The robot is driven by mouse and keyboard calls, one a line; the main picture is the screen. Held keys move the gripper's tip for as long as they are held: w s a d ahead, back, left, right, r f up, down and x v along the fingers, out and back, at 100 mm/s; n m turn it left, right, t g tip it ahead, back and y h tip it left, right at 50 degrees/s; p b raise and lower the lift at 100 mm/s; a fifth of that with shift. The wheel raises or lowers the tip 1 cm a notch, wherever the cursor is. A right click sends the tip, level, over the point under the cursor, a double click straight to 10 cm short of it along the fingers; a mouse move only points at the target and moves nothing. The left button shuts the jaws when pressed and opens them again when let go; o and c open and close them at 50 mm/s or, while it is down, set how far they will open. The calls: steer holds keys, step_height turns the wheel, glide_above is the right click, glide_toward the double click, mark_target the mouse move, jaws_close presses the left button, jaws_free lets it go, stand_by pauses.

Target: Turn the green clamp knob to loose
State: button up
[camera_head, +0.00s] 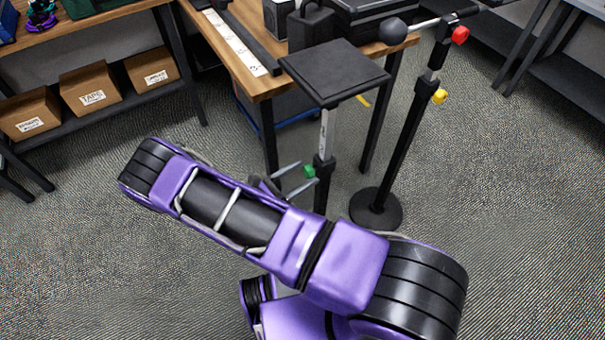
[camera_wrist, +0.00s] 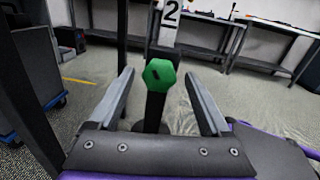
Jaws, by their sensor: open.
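The green clamp knob (camera_wrist: 159,75) is a six-sided knob with a small dark mark on its face. It sits on a black upright post, and in the wrist view it lies between and just beyond my open fingers. In the head view the green knob (camera_head: 309,171) is on the side of the stand that carries a flat black square platform (camera_head: 335,73). My gripper (camera_head: 293,178) is open at the knob, with a finger on either side. It also shows in the wrist view (camera_wrist: 160,90). I cannot tell whether a finger touches the knob.
A second stand with a red knob (camera_head: 460,35), a yellow knob (camera_head: 440,97) and a round black base (camera_head: 376,210) stands to the right. A wooden workbench (camera_head: 262,86) is behind the platform. Cardboard boxes (camera_head: 88,90) sit on a shelf at left.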

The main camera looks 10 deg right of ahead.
steer(key=shift+w+d, duration=0.1)
steer(key=shift+d, duration=0.15)
jaws_close()
stand_by(0.3)
steer(key=shift+n, duration=0.3)
steer(key=n, duration=0.6)
steer(key=shift+g, duration=0.3)
steer(key=n+g, duration=0.1)
steer(key=n, duration=0.5)
steer(key=shift+w+a+r, duration=0.1)
steer(key=shift+w, duration=0.05)
steer(key=shift+n, duration=0.4)
